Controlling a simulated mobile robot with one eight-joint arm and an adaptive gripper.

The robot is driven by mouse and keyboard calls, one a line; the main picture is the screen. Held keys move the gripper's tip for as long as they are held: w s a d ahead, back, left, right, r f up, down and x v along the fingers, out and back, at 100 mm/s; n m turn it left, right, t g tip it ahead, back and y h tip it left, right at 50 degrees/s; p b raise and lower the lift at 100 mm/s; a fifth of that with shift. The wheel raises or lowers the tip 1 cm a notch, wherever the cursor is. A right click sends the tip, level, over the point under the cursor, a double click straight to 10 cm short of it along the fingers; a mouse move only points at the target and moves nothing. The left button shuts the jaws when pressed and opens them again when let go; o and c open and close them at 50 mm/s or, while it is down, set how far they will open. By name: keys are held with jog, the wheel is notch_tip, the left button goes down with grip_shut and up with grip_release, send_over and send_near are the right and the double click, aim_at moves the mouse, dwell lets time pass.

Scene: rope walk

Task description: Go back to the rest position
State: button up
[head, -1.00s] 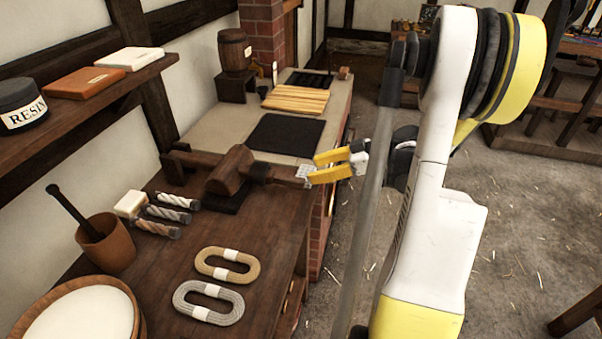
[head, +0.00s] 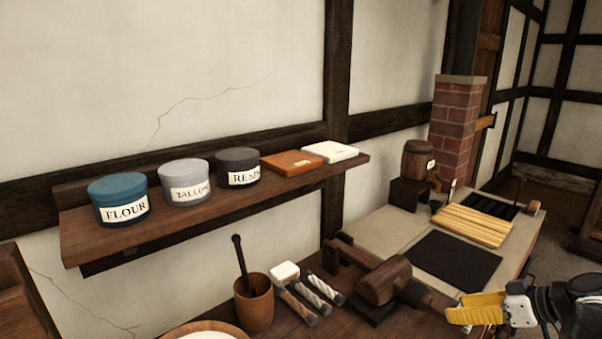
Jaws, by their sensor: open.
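My gripper (head: 452,311) is at the lower right of the head view, with its yellow fingers pointing left. It is open. Its fingertips are close to the shaft end of a dark wooden cylinder device (head: 383,280) on the workbench. I cannot tell whether the fingers touch the shaft. One finger largely covers the other from this angle. No rest position is marked in view.
A shelf (head: 100,240) holds the flour (head: 118,199), tallow (head: 186,185) and resin (head: 238,166) tins. On the bench are a mortar (head: 254,306), a dark mat (head: 453,257), yellow slats (head: 472,225) and a small barrel (head: 417,160). A brick pillar (head: 457,125) stands behind.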

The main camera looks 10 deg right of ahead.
jog(key=s+a+r+m+h, duration=0.1)
jog(key=s+a+h, duration=0.1)
jog(key=a, duration=0.6)
jog(key=s+a+r+m+h, duration=0.2)
jog(key=s+a, duration=0.3)
jog(key=a, duration=0.2)
jog(key=s+a+r+m+g+h, duration=0.1)
jog(key=s+a, duration=0.3)
jog(key=a, duration=0.4)
jog(key=shift+a+r+m+h, duration=0.35)
jog(key=shift+r+m+h, duration=0.15)
jog(key=shift+h, duration=0.1)
jog(key=shift+s+f, duration=0.1)
jog(key=shift+s, duration=0.05)
